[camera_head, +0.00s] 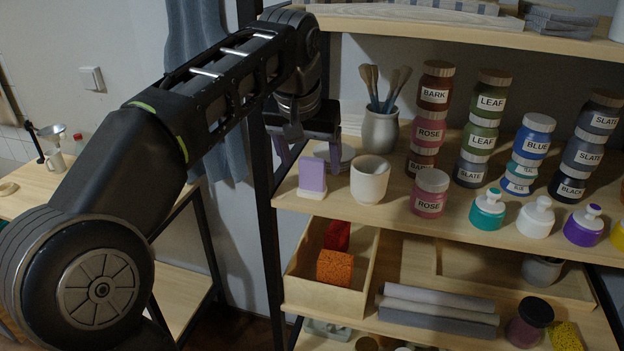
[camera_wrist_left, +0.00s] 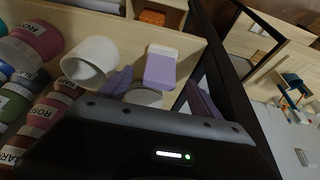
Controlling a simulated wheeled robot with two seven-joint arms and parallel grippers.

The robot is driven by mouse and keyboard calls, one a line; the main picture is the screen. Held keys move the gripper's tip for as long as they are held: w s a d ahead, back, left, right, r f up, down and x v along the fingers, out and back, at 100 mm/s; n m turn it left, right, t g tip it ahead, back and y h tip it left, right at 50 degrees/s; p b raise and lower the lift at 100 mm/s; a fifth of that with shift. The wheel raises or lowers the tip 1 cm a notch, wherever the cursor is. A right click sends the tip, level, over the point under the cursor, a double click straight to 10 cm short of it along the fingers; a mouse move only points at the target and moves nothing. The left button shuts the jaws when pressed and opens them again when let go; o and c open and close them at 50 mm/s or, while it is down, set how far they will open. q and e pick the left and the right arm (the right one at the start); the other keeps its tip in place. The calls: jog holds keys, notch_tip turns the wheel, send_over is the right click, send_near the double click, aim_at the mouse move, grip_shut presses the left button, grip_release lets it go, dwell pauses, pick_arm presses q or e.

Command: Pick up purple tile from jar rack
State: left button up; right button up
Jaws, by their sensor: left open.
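The purple tile (camera_head: 312,175), lavender with a white band along its lower edge, stands upright at the left end of the rack's middle shelf. It also shows in the left wrist view (camera_wrist_left: 160,70). My left gripper (camera_head: 307,158) is open and empty just behind and above the tile, its arm coming in from the left. In the left wrist view its two purplish fingers (camera_wrist_left: 162,92) point toward the tile, one to each side, apart from it. My right gripper is in neither view.
A white cup (camera_head: 370,180) stands close right of the tile, with a brush pot (camera_head: 380,130) behind. A pale round lid or dish (camera_head: 343,157) lies behind the tile. Stacked labelled jars (camera_head: 428,134) fill the shelf farther right. A dark rack post (camera_head: 264,200) stands left.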

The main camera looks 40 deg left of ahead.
aim_at(314, 171)
pick_arm(q)
jog(key=shift+x, duration=2.45)
jog(key=shift+w, duration=0.15)
jog(key=c, duration=1.6)
jog(key=shift+r, duration=0.2)
